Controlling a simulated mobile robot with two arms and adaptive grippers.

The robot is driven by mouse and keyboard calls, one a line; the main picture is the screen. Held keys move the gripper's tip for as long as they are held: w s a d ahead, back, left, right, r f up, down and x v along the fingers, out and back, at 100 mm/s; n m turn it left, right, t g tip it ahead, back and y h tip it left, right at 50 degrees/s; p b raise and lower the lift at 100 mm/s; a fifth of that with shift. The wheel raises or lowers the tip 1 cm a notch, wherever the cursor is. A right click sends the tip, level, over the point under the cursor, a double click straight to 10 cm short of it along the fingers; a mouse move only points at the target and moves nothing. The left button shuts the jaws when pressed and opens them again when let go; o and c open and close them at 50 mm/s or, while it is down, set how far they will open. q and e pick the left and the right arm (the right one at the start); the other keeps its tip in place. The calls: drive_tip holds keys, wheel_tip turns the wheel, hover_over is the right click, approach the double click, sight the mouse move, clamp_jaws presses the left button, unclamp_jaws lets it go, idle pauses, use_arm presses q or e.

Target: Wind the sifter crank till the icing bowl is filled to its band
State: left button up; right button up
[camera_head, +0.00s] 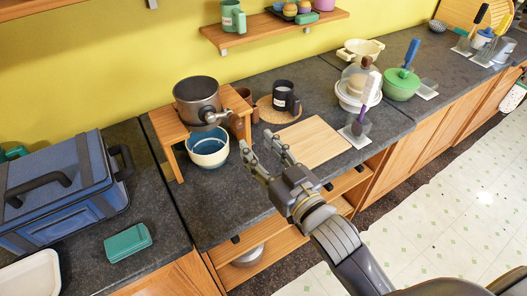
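The sifter (197,97), a dark grey metal drum, sits on a small wooden stand (171,125). Its silver crank (213,116) sticks out at the right, with a brown knob (237,123) at the end. The icing bowl (212,161), cream outside with blue showing inside, stands on the dark counter beneath the sifter. Its fill level against the band is too small to tell. My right gripper (259,146) is open and empty, right of the bowl and below the knob in the picture, apart from both. My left gripper is not in view.
A wooden board (314,141) lies right of the gripper. A dark mug (284,97) stands behind it. A blue case (60,196) and a teal box (127,242) are on the left counter.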

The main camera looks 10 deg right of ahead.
sight(242, 127)
drive_tip(key=x, duration=0.4)
drive_tip(key=shift+w, duration=0.15)
drive_tip(key=b+x, duration=0.1)
drive_tip(key=x, duration=0.2)
drive_tip(key=shift+w+f, duration=0.15)
drive_tip(key=shift+w, duration=0.05)
drive_tip(key=shift+a, duration=0.1)
drive_tip(key=shift+w, duration=0.1)
idle(0.4)
